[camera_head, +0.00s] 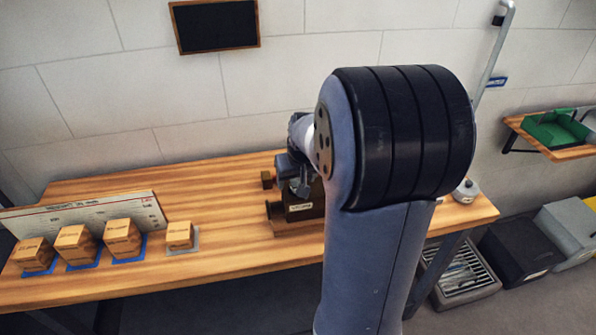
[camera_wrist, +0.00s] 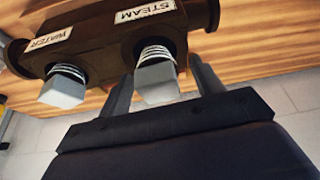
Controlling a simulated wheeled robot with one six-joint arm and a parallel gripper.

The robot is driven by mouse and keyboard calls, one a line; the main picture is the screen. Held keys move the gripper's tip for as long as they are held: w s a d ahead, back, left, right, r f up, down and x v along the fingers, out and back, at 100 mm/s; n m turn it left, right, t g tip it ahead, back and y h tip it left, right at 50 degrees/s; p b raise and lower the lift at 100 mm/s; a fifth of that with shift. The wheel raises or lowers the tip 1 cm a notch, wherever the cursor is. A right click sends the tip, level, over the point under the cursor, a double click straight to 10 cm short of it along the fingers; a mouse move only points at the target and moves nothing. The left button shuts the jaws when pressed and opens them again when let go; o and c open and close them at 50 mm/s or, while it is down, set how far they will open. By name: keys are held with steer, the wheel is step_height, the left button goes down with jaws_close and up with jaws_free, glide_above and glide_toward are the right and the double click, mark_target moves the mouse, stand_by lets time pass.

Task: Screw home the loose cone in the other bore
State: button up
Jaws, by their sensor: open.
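In the wrist view a dark brown fitting (camera_wrist: 108,38) has two bores, labelled WATER and STEAM. A cone with a pale square head (camera_wrist: 62,90) sits in the WATER bore, and another cone (camera_wrist: 157,82) sits in the STEAM bore. Both show silver thread outside the fitting; how deep each is seated is unclear. My gripper (camera_wrist: 164,80) is open, its two fingers on either side of the STEAM cone's head with gaps visible. In the head view the fitting (camera_head: 276,210) stands on the bench, partly hidden by my arm; the cones cannot be made out.
The wooden bench (camera_head: 220,225) carries several wooden blocks (camera_head: 122,238) on coloured pads and a printed board (camera_head: 100,212) at left. A small grey pot (camera_head: 466,192) stands at the right end. Bins (camera_head: 520,250) are on the floor at right.

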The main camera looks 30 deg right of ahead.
steer(key=shift+f, duration=0.15)
steer(key=c, duration=1.2)
steer(key=shift+d+m+g+h, duration=0.15)
steer(key=shift+m+h, duration=0.25)
steer(key=shift+m, duration=0.6)
steer(key=shift+a+m+g+h, duration=0.15)
steer(key=shift+m+h, duration=0.25)
steer(key=shift+m, duration=0.6)
steer(key=shift+d, duration=0.1)
steer(key=m+h+b, duration=0.1)
steer(key=m+b, duration=0.1)
steer(key=m, duration=0.1)
steer(key=shift+f+g, duration=0.1)
steer(key=shift+g, duration=0.3)
steer(key=shift+d+m, duration=0.1)
steer(key=shift+m, duration=0.4)
